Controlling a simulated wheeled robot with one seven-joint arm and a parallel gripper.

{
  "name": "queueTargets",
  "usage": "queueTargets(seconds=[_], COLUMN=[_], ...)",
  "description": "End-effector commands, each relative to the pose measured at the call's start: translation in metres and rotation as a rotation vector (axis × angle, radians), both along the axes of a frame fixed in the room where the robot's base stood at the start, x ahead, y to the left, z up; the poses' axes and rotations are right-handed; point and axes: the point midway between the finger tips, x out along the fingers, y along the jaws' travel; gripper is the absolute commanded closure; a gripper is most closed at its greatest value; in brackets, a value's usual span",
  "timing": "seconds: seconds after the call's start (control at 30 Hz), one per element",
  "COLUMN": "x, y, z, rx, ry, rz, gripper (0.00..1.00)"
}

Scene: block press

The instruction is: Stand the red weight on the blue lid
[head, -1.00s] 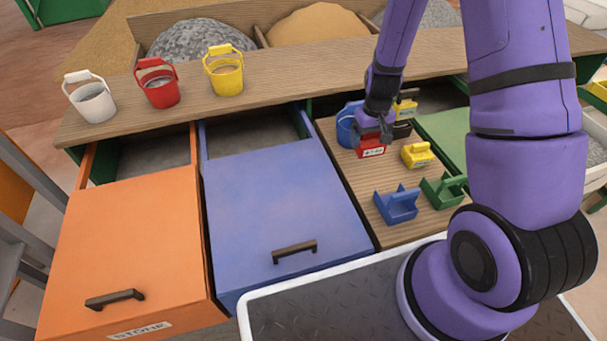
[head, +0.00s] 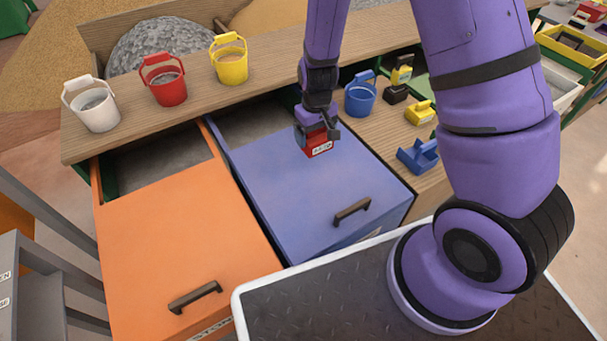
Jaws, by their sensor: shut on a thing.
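The red weight (head: 319,147) is a small red block with a white label. My gripper (head: 317,131) is shut on it from above and holds it over the far part of the blue lid. The blue lid (head: 290,182) is a broad flat panel with a dark handle (head: 352,211) near its front edge. An open gap shows behind the lid. I cannot tell whether the weight touches the lid or hangs just above it.
The orange lid (head: 180,239) lies to the left. White, red (head: 164,80) and yellow (head: 229,58) buckets stand on the wooden shelf behind. A blue bucket (head: 360,95), a yellow weight (head: 420,113) and a blue weight (head: 418,156) are on the wooden board at right.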

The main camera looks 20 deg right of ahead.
Motion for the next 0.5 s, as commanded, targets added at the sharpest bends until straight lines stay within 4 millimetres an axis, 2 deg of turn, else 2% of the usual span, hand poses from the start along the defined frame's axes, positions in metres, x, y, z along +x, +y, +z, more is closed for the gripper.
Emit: queueTargets(seconds=[0.13,0.33,0.5], x=[-0.001,-0.001,-0.001], y=[0.002,0.002,0.002], z=[-0.01,-0.04,-0.055], rx=[0.0,-0.001,0.0], ry=[0.002,0.003,0.001], rz=[0.004,0.003,0.003], gripper=[0.61,0.61,0.61])
